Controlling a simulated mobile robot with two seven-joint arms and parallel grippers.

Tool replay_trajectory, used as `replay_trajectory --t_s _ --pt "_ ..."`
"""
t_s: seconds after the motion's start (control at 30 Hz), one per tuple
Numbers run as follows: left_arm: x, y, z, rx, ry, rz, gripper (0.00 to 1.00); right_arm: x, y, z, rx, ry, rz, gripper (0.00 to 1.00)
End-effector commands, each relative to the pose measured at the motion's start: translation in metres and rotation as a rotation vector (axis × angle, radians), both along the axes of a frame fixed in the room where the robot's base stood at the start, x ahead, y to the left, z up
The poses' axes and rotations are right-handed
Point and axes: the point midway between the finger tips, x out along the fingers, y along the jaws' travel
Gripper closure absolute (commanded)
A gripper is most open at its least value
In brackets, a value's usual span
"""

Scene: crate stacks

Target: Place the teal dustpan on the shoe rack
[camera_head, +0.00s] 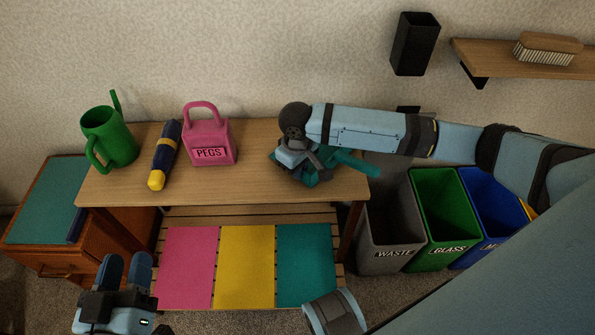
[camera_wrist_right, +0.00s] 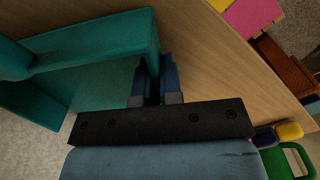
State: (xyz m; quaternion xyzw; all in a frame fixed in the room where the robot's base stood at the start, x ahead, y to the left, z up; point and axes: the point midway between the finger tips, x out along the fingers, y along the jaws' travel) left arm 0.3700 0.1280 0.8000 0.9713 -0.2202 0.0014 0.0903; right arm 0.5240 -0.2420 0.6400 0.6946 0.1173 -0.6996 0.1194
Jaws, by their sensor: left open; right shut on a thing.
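The teal dustpan (camera_head: 352,161) is at the right end of the wooden table top, partly hidden by my right gripper. My right gripper (camera_head: 303,174) is shut on it. In the right wrist view the dustpan (camera_wrist_right: 85,50) fills the upper left, and the fingers (camera_wrist_right: 156,85) close on its edge. I cannot tell whether the dustpan touches the table. The slatted shoe rack (camera_head: 245,216) stands low under the table, with pink, yellow and teal mats on it. My left gripper (camera_head: 127,268) is open and empty at the lower left.
The table (camera_head: 250,188) also holds a green watering can (camera_head: 117,140), a blue and yellow flashlight (camera_head: 164,155) and a pink peg box (camera_head: 208,143). Waste (camera_head: 389,253), green glass (camera_head: 437,246) and blue bins (camera_head: 492,215) stand right. A wooden cabinet (camera_head: 105,240) stands left.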

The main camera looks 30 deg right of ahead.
Motion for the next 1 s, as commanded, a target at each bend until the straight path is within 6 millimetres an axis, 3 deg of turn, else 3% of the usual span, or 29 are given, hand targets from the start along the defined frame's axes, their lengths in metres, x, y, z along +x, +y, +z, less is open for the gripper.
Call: replay_trajectory --t_s 0.43,0.57,0.9,1.0 --pt "0.000 0.001 0.000 0.006 0.008 0.001 0.57 0.000 0.000 -0.003 0.001 0.000 -0.001 1.00" --pt "-0.001 0.002 -0.004 0.010 0.017 0.004 0.57 0.000 0.000 -0.005 0.001 0.000 -0.001 0.69" --pt "-0.001 0.001 -0.006 0.005 0.013 0.004 0.57 0.000 0.000 -0.003 0.001 -0.002 0.000 0.68" --pt "0.000 0.000 0.007 0.002 -0.002 -0.001 0.57 0.000 0.000 0.012 0.001 -0.002 -0.001 0.68"
